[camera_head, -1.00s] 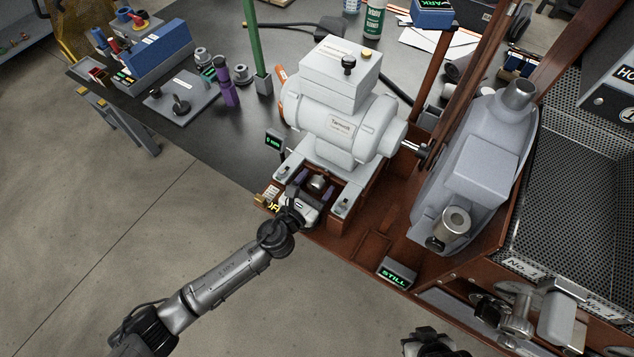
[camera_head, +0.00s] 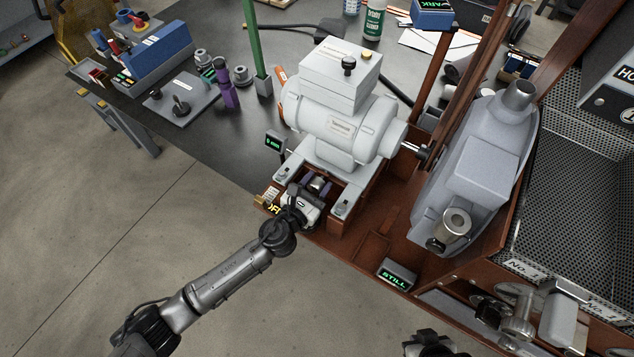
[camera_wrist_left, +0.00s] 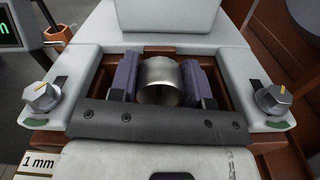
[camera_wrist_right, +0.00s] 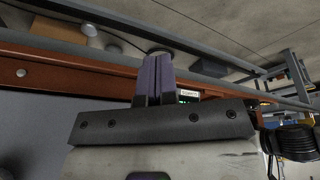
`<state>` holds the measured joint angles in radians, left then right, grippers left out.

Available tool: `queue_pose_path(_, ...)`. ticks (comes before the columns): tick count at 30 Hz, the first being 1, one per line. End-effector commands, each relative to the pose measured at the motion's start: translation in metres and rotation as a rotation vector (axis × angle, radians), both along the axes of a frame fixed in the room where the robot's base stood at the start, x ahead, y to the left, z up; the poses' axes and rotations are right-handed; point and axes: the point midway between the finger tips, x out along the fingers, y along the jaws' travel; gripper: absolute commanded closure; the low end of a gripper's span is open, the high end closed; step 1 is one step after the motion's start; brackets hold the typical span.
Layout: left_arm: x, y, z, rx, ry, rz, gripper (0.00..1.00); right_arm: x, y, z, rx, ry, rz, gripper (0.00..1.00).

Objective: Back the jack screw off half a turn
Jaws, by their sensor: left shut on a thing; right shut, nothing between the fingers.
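The jack screw (camera_wrist_left: 162,80) shows in the left wrist view as a short silver cylinder between the purple fingers of my left gripper (camera_wrist_left: 161,82). The fingers are closed on its two sides. In the head view my left gripper (camera_head: 314,186) reaches in at the front of the grey motor (camera_head: 343,128), between the two rails of its base. The screw is mostly hidden there by the gripper. My right gripper (camera_wrist_right: 154,80) has its purple fingers together and empty in the right wrist view. In the head view only part of my right arm shows at the bottom edge.
Knobs (camera_wrist_left: 41,96) and (camera_wrist_left: 273,98) sit on the rails either side of the screw. A green-lit readout (camera_head: 276,142) stands left of the motor. A box reading STILL (camera_head: 397,273) stands on the red-brown frame. A grey housing (camera_head: 475,165) is at right.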

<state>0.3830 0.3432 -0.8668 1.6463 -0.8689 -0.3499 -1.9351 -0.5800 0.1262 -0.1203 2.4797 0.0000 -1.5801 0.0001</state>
Motion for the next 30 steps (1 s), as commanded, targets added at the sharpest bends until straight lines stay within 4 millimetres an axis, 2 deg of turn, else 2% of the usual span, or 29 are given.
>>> queue_pose_path(8, 0.0, 0.0, 0.0, -0.045, 0.026, 0.0, 0.8, 0.0, 0.002, 0.003, 0.007, 0.0, -0.004, 1.0)
queue_pose_path(30, 0.0, 0.0, 0.0, -0.47, 0.255, 0.0, 0.8, 0.0, 0.001, 0.02, 0.004, 0.001, -0.003, 1.0)
